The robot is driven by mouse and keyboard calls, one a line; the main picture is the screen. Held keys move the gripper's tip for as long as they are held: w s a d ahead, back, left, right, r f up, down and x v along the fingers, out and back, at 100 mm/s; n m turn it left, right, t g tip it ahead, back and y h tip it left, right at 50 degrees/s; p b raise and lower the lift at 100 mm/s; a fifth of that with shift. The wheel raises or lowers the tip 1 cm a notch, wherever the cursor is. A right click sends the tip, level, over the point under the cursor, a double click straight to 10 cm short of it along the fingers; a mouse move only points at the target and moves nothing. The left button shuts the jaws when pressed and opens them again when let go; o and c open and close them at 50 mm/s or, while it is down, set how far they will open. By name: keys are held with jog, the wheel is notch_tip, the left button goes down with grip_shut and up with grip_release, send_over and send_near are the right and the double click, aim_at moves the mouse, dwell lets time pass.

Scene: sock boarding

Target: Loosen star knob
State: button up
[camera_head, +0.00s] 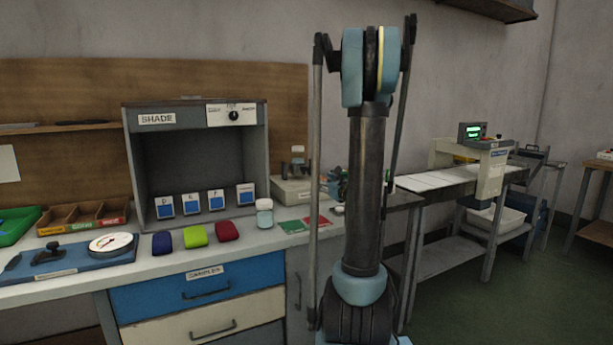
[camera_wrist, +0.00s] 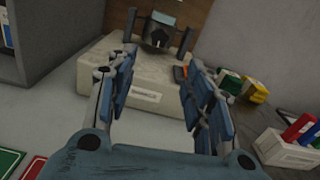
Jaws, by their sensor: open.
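My gripper (camera_wrist: 163,65) is open, with nothing between its two blue-padded fingers in the wrist view. It points at a pale box-shaped device (camera_wrist: 95,72) with a label on its front. A dark grey rounded clamp-like part (camera_wrist: 158,32) stands on the device between two upright posts, beyond the fingertips. I cannot pick out a star knob for certain; the fingers cover part of the device. In the head view the device (camera_head: 290,191) sits at the bench's right end, and my arm hides my gripper or most of it.
A grey shade cabinet (camera_head: 194,106) stands left of the device. A lidded jar (camera_head: 264,213), red and green cards (camera_head: 318,222) and coloured folded pieces (camera_head: 195,237) lie on the bench. A white tray with coloured blocks (camera_wrist: 285,150) is at the wrist view's right.

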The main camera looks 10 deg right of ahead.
aim_at(306, 171)
jog(key=x, duration=1.5)
jog(key=shift+w+a, duration=0.1)
jog(key=shift+w, duration=0.15)
jog(key=c, duration=1.1)
